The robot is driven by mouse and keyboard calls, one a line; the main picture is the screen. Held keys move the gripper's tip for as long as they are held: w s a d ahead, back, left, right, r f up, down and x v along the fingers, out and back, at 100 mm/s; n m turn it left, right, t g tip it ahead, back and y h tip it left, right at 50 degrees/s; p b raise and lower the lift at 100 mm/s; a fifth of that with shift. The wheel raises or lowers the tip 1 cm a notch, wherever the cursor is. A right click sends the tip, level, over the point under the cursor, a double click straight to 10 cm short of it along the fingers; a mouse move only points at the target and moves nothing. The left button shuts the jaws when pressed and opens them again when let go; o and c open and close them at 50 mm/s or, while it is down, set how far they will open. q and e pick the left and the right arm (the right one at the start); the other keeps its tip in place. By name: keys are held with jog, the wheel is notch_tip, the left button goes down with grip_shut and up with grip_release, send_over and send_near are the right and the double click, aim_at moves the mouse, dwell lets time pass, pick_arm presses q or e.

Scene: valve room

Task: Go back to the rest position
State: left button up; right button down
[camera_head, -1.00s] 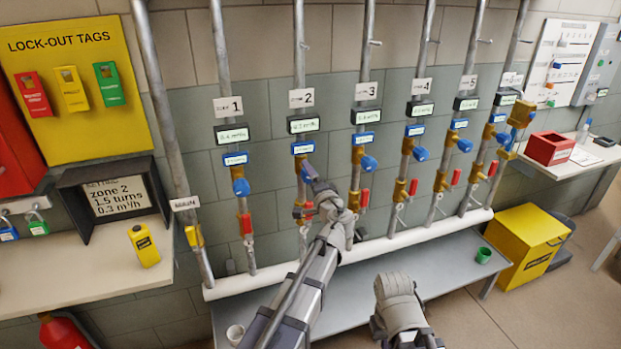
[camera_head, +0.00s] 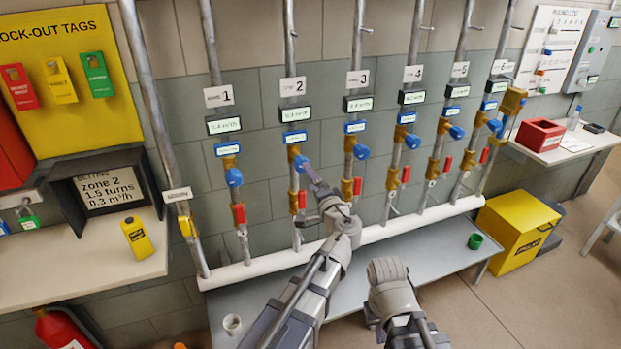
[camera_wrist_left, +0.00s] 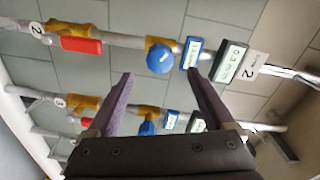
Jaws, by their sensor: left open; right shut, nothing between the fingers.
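My left gripper (camera_head: 312,172) is in front of pipe 2, close to its blue knob (camera_head: 294,153). Its two purple fingers are open and empty in the left wrist view (camera_wrist_left: 158,74). There the blue knob (camera_wrist_left: 160,59) shows past the fingertips, between them and apart from them. The red lever (camera_wrist_left: 82,45) of pipe 2 lies to the knob's left. The flow meter (camera_wrist_left: 232,61) of pipe 2 is to its right. My right arm is low at the bottom middle of the head view; its gripper is shut, and its fingertips are hard to make out.
A display (camera_head: 108,190) reads zone 2, 1.5 turns, 0.3 m³. A yellow bin (camera_head: 517,232) stands at right. Open floor lies at lower right.

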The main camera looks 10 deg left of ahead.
pick_arm(q)
jog(key=s+d+f+n+g+h, duration=0.3)
jog(key=s+f+g, duration=0.3)
jog(key=s+f, duration=0.4)
jog(key=s+d+f+n+g+h, duration=0.25)
jog(key=s+f+g, duration=0.35)
jog(key=s+f, duration=0.35)
jog(key=s+d+f+g+h, duration=0.25)
jog(key=s+d, duration=0.35)
jog(key=s, duration=0.3)
notch_tip(320, 180, up, 15)
jog(key=p, duration=1.4)
jog(key=shift+w+m+g, duration=0.25)
jog(key=shift+m+g, duration=0.1)
jog(key=shift+m, duration=0.1)
jog(key=shift+a, duration=0.1)
